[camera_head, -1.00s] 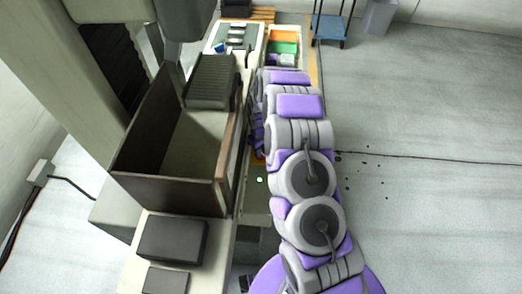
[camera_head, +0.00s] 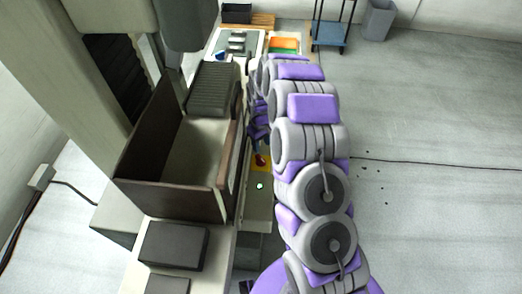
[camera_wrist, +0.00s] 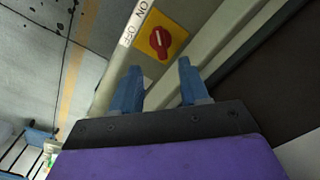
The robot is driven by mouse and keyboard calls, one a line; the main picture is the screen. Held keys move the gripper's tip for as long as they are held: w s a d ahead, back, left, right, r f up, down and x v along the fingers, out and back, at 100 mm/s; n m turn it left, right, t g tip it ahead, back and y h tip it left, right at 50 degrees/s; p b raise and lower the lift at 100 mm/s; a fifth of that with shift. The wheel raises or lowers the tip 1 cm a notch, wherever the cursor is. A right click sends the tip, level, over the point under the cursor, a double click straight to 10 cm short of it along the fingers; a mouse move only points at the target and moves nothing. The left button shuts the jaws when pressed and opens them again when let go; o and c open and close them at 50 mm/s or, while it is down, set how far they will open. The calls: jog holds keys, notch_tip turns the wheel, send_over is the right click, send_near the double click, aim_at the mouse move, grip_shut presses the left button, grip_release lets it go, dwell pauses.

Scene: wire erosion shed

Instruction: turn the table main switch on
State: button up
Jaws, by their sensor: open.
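The table main switch is a red rotary knob (camera_wrist: 159,41) on a yellow square plate (camera_wrist: 174,31), on the side of the machine table. A white strip with ON and OFF (camera_wrist: 134,23) runs beside it. I cannot tell which word the knob's pale mark points to. In the head view the switch (camera_head: 261,161) shows small, left of my arm. My gripper (camera_wrist: 159,67) has two blue fingers, spread apart and empty. In the wrist view their tips lie just below the plate, with the knob above the gap between them. I see no contact.
An open dark metal tank (camera_head: 170,190) stands on the table left of the switch. A small lit green lamp (camera_head: 260,186) sits below the switch. A blue trolley (camera_head: 329,38) and grey bin (camera_head: 378,19) stand at the back.

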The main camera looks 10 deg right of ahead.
notch_tip(320, 180, up, 8)
jog(key=shift+p, duration=0.4)
jog(key=shift+f, duration=0.15)
